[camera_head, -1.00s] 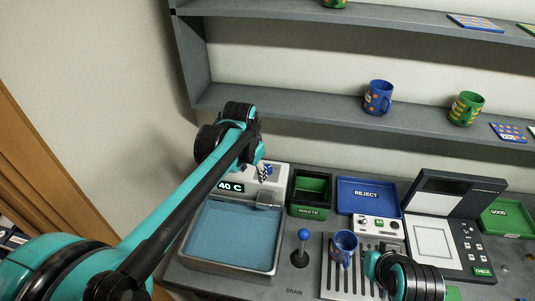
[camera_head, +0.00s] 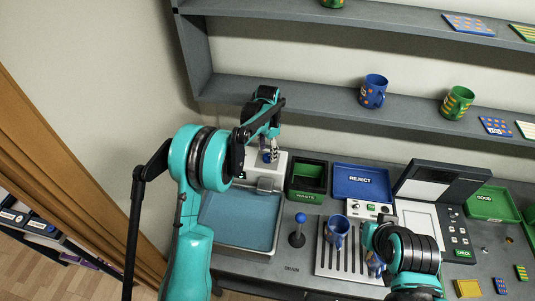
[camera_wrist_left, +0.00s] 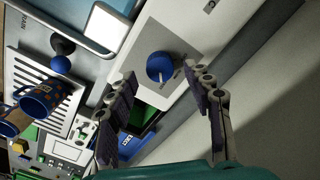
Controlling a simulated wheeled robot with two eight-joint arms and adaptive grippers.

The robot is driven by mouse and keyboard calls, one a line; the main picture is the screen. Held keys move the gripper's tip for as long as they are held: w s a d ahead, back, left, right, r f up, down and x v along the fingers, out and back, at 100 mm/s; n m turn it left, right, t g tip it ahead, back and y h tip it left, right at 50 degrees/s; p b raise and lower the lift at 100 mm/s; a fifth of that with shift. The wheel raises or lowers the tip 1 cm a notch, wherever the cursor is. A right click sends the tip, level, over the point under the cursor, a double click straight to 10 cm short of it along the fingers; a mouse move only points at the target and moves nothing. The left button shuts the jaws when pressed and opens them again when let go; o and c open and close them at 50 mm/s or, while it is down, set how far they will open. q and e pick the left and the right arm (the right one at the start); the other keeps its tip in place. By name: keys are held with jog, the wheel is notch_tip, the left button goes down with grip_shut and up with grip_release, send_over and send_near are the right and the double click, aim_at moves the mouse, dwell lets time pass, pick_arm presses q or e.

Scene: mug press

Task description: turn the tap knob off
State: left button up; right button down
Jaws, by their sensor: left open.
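The tap knob is a round blue knob (camera_wrist_left: 160,66) with a pale pointer mark, on the white tap housing. In the head view the knob (camera_head: 268,156) shows partly behind my left gripper (camera_head: 270,146). In the left wrist view my left gripper (camera_wrist_left: 167,80) is open, its fingers spread to either side below the knob, with nothing between them and no clear contact. The sink (camera_head: 240,220) below the tap holds blue water. My right arm is at the lower right of the head view; its fingers are largely hidden.
A lever with a blue ball (camera_head: 300,218) stands right of the sink. A blue mug (camera_head: 338,228) stands on the slatted drain tray (camera_head: 325,262). The green waste bin (camera_head: 306,196) and blue reject tray (camera_head: 362,194) lie right of the tap. A shelf (camera_head: 310,107) runs above.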

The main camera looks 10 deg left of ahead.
aim_at(267, 158)
pick_arm(q)
jog(key=shift+f, duration=1.2)
jog(key=shift+c, duration=0.2)
jog(key=c, duration=1.1)
